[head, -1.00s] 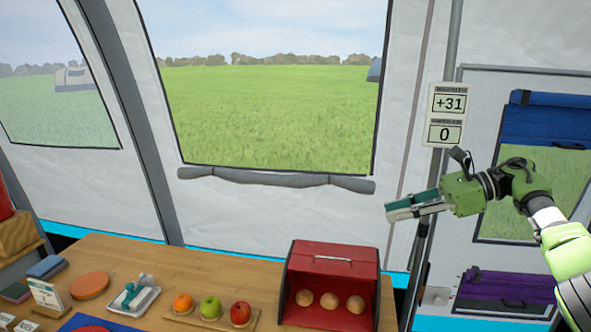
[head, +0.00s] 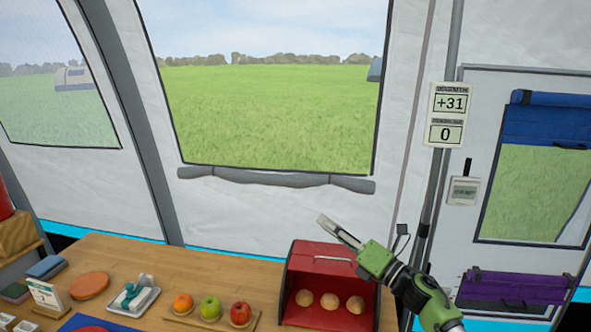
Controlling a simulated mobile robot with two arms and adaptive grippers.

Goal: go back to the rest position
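My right gripper (head: 338,231) comes in from the lower right and points up and to the left. In the picture it overlaps the upper right of the red box. Its fingers are seen edge-on, so I cannot tell whether they are apart. I see nothing held in them. My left gripper is not in view.
A red box (head: 302,262) with an open front holds three round brown items (head: 329,301) on the wooden table (head: 225,275). To its left are a red apple (head: 241,313), a green apple (head: 210,307), an orange (head: 183,302) and a white tray (head: 144,307). A tent wall stands behind.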

